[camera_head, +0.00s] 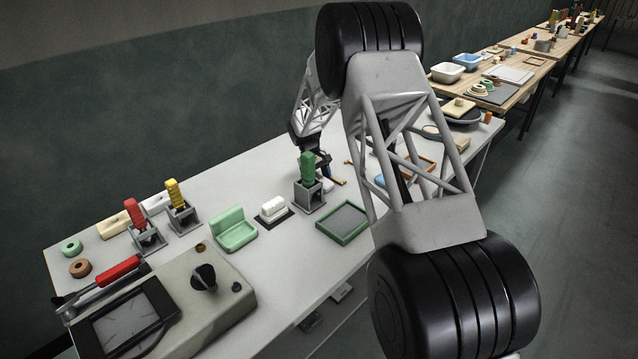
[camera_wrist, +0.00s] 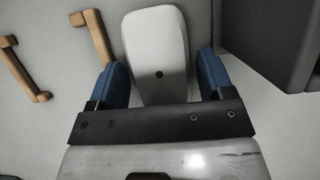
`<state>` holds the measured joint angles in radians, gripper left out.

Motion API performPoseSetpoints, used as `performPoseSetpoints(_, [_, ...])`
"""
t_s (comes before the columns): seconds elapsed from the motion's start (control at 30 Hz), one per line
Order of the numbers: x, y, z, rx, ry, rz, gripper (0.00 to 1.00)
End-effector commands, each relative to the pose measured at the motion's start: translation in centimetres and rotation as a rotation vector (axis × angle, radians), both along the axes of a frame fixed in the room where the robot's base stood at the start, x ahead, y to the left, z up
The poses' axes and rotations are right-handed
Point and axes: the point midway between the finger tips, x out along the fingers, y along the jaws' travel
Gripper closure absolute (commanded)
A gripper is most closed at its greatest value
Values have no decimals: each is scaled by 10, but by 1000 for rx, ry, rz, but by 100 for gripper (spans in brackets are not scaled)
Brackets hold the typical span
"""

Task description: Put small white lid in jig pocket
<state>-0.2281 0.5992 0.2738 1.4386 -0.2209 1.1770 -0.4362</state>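In the wrist view a small white lid (camera_wrist: 155,45), rounded at its far end and with a small dark hole, lies between the two blue fingers of my gripper (camera_wrist: 162,78). The left finger appears close against its edge; a narrow gap shows at the right finger. The fingers stand apart. In the head view my gripper (camera_head: 322,168) is low over the white table, behind a grey holder with a green-handled piece (camera_head: 308,168). I cannot tell which fixture has the jig pocket.
Tan bar handles (camera_wrist: 92,36) lie left of the lid, and a dark grey block (camera_wrist: 285,35) stands close at right. A green-rimmed tray (camera_head: 342,223), a white piece on a dark pad (camera_head: 272,207) and a green angled block (camera_head: 233,230) occupy the table (camera_head: 300,285) nearby.

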Motion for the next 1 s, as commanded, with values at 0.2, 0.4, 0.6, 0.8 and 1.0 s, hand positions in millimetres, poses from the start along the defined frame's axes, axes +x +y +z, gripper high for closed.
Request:
performPoseSetpoints(0.2, [0, 0, 0, 0, 0, 0, 59])
performPoseSetpoints(0.4, [0, 0, 1, 1, -1, 0, 77])
performPoseSetpoints(0.6, [0, 0, 3, 0, -1, 0, 77])
performPoseSetpoints(0.8, [1, 0, 16, 1, -3, 1, 77])
performPoseSetpoints(1.0, [1, 0, 43, 1, -3, 1, 77])
